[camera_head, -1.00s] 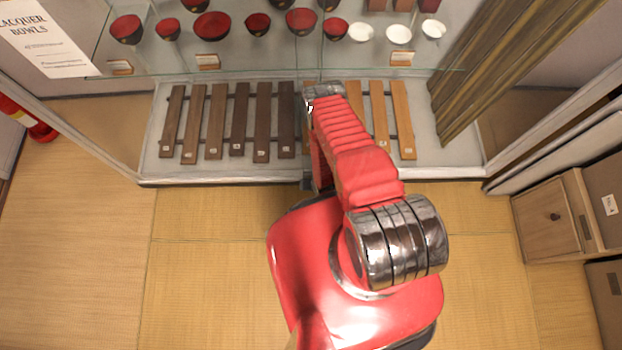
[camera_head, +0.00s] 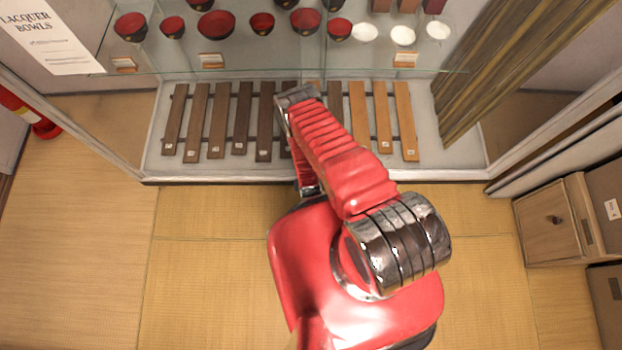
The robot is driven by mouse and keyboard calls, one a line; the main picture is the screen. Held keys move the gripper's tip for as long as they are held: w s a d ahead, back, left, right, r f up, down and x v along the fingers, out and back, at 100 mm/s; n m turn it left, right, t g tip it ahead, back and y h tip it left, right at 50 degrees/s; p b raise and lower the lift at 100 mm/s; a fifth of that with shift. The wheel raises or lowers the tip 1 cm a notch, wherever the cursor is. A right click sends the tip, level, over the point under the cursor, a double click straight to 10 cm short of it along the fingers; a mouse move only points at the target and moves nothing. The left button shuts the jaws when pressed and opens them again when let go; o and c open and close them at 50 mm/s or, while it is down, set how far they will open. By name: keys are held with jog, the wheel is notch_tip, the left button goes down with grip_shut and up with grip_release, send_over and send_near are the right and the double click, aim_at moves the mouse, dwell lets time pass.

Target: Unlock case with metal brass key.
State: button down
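The glass display case (camera_head: 260,172) stands in front of me, with a glass shelf above and wooden slats lying on its pale floor. I can make out no lock and no brass key in this view. My red arm reaches forward over the tatami to the front of the case. Its far metal end (camera_head: 297,96) shows in front of the dark slats. My gripper's fingers are not visible; the arm hides what lies below and behind it.
Red and black lacquer bowls (camera_head: 216,25) and white bowls (camera_head: 402,36) stand on the glass shelf. A small wooden drawer cabinet (camera_head: 548,225) stands at the right. A red cylinder (camera_head: 45,129) is at the left edge. The tatami (camera_head: 210,270) is clear on both sides of my arm.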

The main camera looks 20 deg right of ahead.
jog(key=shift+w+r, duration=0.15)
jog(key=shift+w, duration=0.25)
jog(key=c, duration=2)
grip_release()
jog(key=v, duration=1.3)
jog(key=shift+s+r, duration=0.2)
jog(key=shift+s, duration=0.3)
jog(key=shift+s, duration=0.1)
